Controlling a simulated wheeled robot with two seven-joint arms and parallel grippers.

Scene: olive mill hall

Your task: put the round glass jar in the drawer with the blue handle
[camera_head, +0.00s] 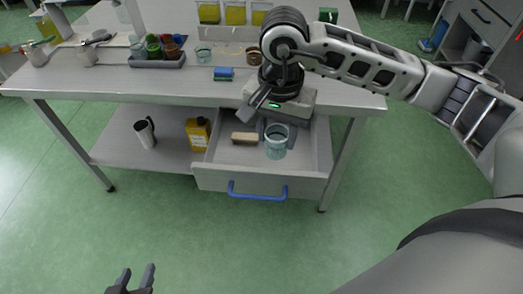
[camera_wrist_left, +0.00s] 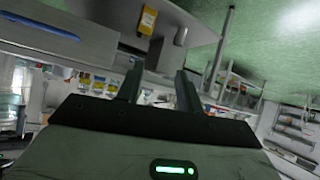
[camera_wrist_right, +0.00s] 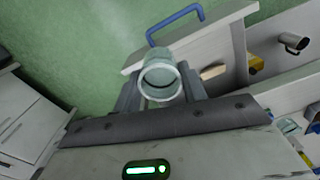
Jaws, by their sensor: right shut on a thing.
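The round glass jar (camera_head: 276,150) is clear and pale blue-green. My right gripper (camera_wrist_right: 161,92) is shut on it, one finger on each side, and the open mouth of the jar (camera_wrist_right: 160,80) shows in the right wrist view. The drawer (camera_head: 215,177) with the blue handle (camera_head: 258,196) is pulled open under the table. In the head view the jar shows within the drawer's outline, near its front; I cannot tell whether it touches the drawer bottom. My left gripper (camera_head: 135,280) is open and empty, low in front, away from the table.
A wooden brush (camera_head: 244,138) lies in the drawer left of the jar. A yellow bottle (camera_head: 198,132) and a metal tumbler (camera_head: 146,132) are on the lower shelf. The tabletop (camera_head: 110,85) above holds a tray (camera_head: 157,62) of small cups and a blue sponge (camera_head: 223,73).

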